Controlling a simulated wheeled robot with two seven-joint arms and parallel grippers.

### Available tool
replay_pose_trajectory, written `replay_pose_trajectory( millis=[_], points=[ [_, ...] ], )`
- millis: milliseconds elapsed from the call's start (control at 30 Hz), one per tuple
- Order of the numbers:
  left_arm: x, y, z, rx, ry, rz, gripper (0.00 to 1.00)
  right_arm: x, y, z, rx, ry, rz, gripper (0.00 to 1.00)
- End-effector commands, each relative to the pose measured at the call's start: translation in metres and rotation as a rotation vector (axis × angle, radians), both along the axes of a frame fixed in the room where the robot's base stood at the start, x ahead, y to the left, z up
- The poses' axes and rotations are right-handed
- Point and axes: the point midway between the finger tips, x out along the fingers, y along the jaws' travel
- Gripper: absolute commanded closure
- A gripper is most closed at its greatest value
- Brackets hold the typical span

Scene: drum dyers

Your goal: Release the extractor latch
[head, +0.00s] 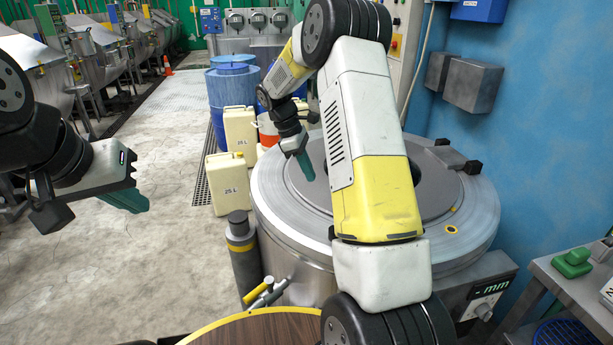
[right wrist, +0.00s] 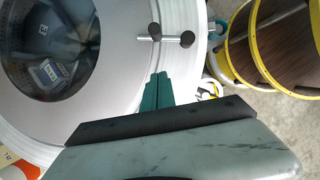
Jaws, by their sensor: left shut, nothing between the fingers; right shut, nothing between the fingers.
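The extractor (head: 280,205) is a wide round steel drum with a grey top and a central opening, in the middle of the head view. In the right wrist view, a silver bar with black knobs (right wrist: 170,39), apparently the latch, lies across the pale top (right wrist: 115,75) beside the opening. In the head view my right arm hides most of that spot. My right gripper (head: 305,165) is shut and empty over the extractor's left side. Its green fingertips (right wrist: 155,92) appear just below the bar in the wrist view; contact is not visible. My left gripper (head: 128,200) is shut and empty, far left over the floor.
A brown round top with a yellow rim (head: 255,330) stands at the near edge. Pale canisters (head: 229,183) and blue barrels (head: 232,90) stand behind the extractor's left side. A side table with a green button (head: 573,262) is at right.

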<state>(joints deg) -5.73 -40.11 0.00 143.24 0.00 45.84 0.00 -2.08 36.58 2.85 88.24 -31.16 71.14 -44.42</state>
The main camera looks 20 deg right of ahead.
Motion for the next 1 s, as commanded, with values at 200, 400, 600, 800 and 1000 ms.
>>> replay_pose_trajectory(
  millis=[200,400,600,800,1000],
  points=[
    [0.000,0.000,0.000,0.000,0.000,0.000,1.00,-0.008,-0.014,-0.039,-0.001,0.006,-0.001,1.00],
    [0.000,0.000,0.000,0.000,0.000,0.000,1.00,-0.015,-0.029,-0.079,0.000,0.005,-0.001,1.00],
    [0.000,0.000,0.000,0.000,0.000,0.000,1.00,-0.026,-0.054,-0.084,-0.001,0.001,-0.004,1.00],
    [0.000,0.000,0.000,0.000,0.000,0.000,1.00,-0.032,-0.065,-0.084,0.000,0.000,-0.001,1.00],
    [0.000,0.000,0.000,0.000,0.000,0.000,1.00,-0.032,-0.066,-0.084,-0.001,0.000,0.000,1.00]
  ],
)
